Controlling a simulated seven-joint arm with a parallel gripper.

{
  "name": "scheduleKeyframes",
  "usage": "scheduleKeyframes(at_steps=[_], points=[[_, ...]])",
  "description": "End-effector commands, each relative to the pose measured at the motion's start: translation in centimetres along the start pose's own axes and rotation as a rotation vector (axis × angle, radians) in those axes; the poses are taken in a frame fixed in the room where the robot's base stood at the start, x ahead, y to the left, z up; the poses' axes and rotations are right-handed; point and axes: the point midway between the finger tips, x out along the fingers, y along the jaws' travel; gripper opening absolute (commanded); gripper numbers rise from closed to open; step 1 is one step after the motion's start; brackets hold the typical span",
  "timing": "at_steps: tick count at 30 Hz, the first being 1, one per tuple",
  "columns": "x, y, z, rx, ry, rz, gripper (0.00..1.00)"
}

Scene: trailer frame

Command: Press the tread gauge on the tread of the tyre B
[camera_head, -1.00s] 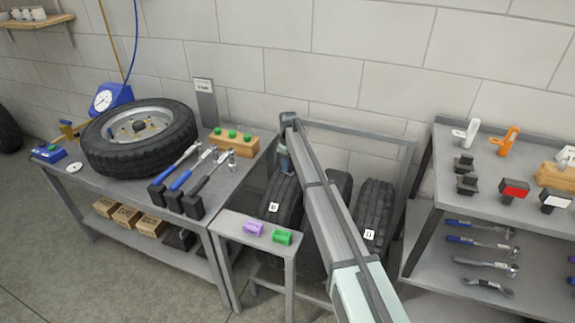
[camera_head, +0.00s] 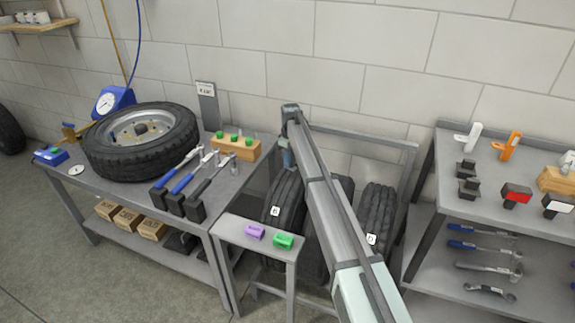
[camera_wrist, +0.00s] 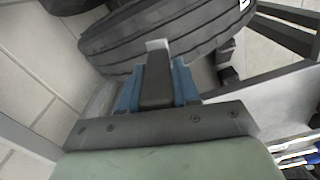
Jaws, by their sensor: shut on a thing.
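My gripper (camera_wrist: 157,88) has blue fingers, shut on the tread gauge (camera_wrist: 156,75), a dark block with a pale tip. In the head view my gripper (camera_head: 285,157) is above the left tyre in the rack; the gauge cannot be made out there. This left tyre (camera_head: 285,203) stands upright and has a small white label, apparently a B. In the wrist view a tyre (camera_wrist: 165,32) with a partly cut-off white label lies just beyond the gauge's tip. The tip overlaps the tread's near edge in the picture; I cannot tell whether they touch.
A middle tyre is mostly hidden behind my arm. A right tyre (camera_head: 377,215) with another label stands in the same rack (camera_head: 408,180). A small stand (camera_head: 258,224) with purple and green blocks is in front. A workbench is left, a tool shelf (camera_head: 500,208) right.

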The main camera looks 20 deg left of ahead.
Motion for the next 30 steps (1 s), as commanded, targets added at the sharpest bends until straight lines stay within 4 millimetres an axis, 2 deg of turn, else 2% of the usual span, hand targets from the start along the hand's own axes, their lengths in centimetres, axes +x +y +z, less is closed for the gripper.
scheduleKeyframes(at_steps=[6,25,30], points=[[-1.0,0.0,0.0,0.000,0.001,0.001,0.01],[-1.0,0.0,0.0,0.000,0.000,0.000,0.01],[-1.0,-1.1,-1.0,-0.014,0.001,0.000,0.01]])
